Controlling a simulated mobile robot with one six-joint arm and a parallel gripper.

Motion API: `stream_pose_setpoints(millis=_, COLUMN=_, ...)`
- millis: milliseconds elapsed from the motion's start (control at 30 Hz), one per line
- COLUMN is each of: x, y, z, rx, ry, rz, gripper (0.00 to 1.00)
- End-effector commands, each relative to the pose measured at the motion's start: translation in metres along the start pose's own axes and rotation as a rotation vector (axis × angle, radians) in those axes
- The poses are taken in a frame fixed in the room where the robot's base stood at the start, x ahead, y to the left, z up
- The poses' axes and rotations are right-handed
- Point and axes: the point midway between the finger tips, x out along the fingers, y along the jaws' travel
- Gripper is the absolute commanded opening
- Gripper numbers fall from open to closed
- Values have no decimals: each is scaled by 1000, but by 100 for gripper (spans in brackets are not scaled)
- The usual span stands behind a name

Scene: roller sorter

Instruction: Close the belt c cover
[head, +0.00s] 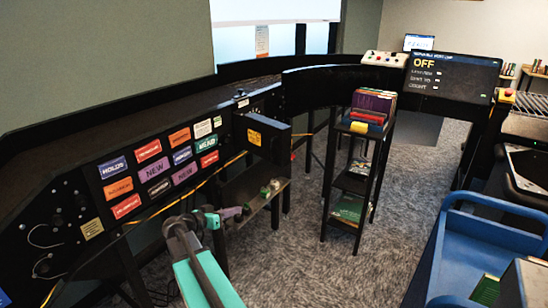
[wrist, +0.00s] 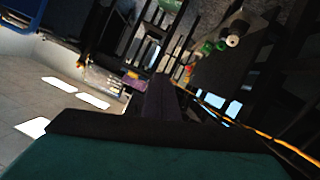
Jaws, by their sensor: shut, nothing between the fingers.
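A black box-like panel with an orange-yellow label (head: 272,147) juts out from the side of the long black sorter, near the curve. It looks like the belt c cover standing open, but I cannot read its label. My gripper (head: 240,212) is shut and empty, below and left of this panel, in front of the sorter's lower shelf. In the wrist view its dark fingers (wrist: 160,92) are together and touch nothing that I can see. I cannot make out the cover in the wrist view.
The lower shelf (head: 252,205) holds small green and whitish parts, also seen in the wrist view (wrist: 222,44). An orange cord (head: 190,190) runs along the sorter. A black book cart (head: 349,184) stands to the right, a blue cart (head: 440,245) at front right. Carpet between is clear.

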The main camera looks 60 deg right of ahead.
Motion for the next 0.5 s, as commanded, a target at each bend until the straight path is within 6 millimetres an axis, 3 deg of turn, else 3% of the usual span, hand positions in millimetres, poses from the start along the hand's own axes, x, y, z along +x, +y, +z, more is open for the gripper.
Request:
stream_pose_setpoints(millis=33, x=7, y=9, z=-32, rx=62, ry=45, rz=23, gripper=0)
stream_pose_setpoints(millis=200, x=18, y=39, z=-112, rx=230, ry=191, rz=77, gripper=0)
stream_pose_setpoints(millis=333, x=21, y=55, z=-147, rx=305, ry=260, rz=98, gripper=0)
stream_pose_setpoints(millis=500, x=21, y=62, z=-161, rx=337, ry=291, rz=106, gripper=0)
